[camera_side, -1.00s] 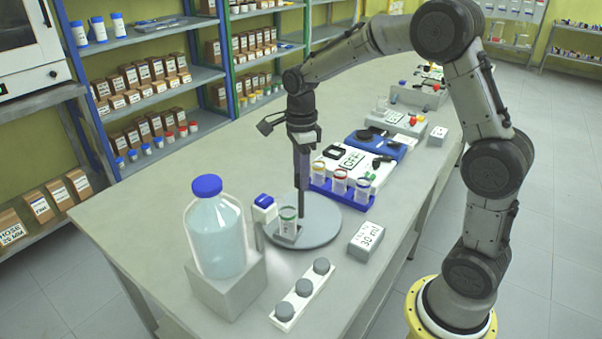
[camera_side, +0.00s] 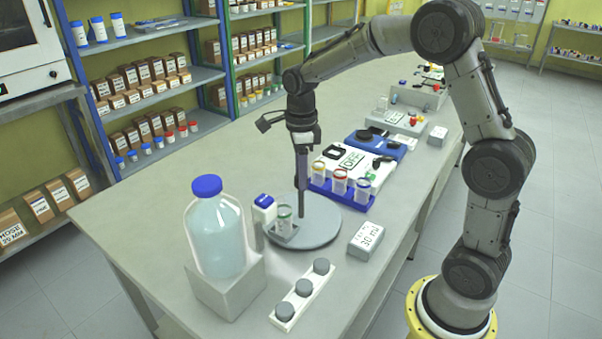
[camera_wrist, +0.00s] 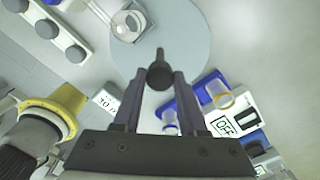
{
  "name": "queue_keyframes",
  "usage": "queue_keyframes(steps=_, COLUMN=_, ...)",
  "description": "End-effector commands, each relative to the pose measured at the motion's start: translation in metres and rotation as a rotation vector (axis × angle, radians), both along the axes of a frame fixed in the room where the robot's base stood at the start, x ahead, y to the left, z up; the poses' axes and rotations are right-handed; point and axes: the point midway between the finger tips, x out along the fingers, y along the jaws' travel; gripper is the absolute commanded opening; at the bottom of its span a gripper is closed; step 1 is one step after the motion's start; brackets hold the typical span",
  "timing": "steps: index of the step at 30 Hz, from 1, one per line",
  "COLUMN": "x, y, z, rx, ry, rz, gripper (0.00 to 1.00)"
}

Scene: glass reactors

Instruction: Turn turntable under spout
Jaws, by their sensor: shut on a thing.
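The turntable is a round grey disc (camera_side: 325,230) on the bench, also pale in the wrist view (camera_wrist: 195,50). A clear cup with a green rim (camera_side: 285,217) stands in a square holder near its left edge; it shows at the top of the wrist view (camera_wrist: 128,24). A dark upright peg with a round knob (camera_wrist: 160,76) stands on the disc. My gripper (camera_side: 303,200) points down over the disc, its fingers shut on the peg on either side of the knob, also in the wrist view (camera_wrist: 158,84). I cannot clearly make out a spout.
A rack with grey caps (camera_side: 303,295) lies in front. A labelled box (camera_side: 366,240) and a blue vial rack (camera_side: 340,195) are close right.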

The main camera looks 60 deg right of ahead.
Motion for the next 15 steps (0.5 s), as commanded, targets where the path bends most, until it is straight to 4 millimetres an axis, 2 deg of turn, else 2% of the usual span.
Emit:
queue_keyframes(steps=4, x=0.0009, y=-0.0008, z=0.0029, rx=-0.001, ry=-0.006, rz=-0.004, gripper=0.00)
queue_keyframes(steps=5, x=0.0009, y=-0.0008, z=0.0029, rx=-0.001, ry=-0.006, rz=-0.004, gripper=0.45)
queue_keyframes(steps=9, x=0.0007, y=-0.0006, z=0.0020, rx=-0.001, ry=-0.005, rz=-0.003, gripper=0.70)
queue_keyframes(steps=15, x=0.0004, y=-0.0002, z=0.0009, rx=0.000, ry=-0.003, rz=-0.001, gripper=0.72)
